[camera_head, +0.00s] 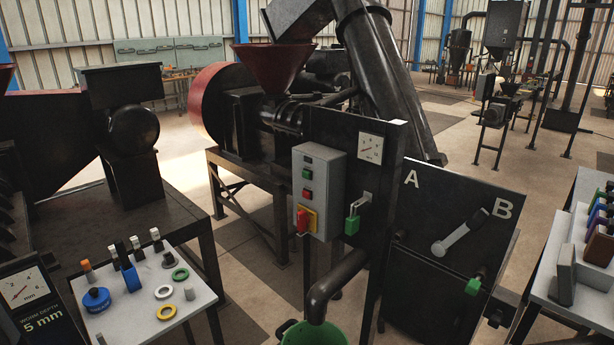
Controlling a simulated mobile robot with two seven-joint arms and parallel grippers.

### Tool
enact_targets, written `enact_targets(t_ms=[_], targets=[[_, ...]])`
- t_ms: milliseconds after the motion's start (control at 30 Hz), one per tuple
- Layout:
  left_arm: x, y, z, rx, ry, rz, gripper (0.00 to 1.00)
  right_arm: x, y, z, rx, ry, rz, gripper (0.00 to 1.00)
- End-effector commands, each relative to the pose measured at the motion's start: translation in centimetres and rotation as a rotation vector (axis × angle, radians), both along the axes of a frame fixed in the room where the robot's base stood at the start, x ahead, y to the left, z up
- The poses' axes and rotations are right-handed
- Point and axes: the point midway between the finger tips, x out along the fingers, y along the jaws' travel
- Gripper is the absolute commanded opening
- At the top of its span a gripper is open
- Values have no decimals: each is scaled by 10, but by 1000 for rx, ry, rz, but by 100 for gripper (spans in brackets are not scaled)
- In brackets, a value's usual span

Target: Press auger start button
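A grey control box (328,180) is mounted beside the dark press panel, near the middle of the view. Its front has a small dark label at the top, a green button (307,174) below it and a red button (306,193) under that. At the bottom, a red rotary handle (302,220) sits on a yellow plate (313,218). The lettering on the box is too small to read, so I cannot tell which button is labelled for the auger. Neither of my grippers is in view.
Right of the box are a gauge (370,148), a green-tipped lever (352,225) and an A/B panel (450,200) with a grey handle (458,236). A pipe (325,290) ends over a green bucket (312,334). A white table (135,300) holds rings and tools at lower left.

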Motion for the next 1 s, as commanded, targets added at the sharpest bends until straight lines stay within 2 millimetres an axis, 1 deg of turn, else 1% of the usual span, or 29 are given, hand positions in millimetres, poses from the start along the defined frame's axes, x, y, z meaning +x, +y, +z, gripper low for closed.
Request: enact_targets(t_ms=[400,433,467,500,600,1000], targets=[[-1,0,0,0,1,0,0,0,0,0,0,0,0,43],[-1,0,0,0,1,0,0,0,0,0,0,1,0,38],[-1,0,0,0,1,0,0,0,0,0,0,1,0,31],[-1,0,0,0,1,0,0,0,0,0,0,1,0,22],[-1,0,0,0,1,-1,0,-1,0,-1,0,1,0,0],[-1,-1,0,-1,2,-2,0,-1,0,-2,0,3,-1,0]])
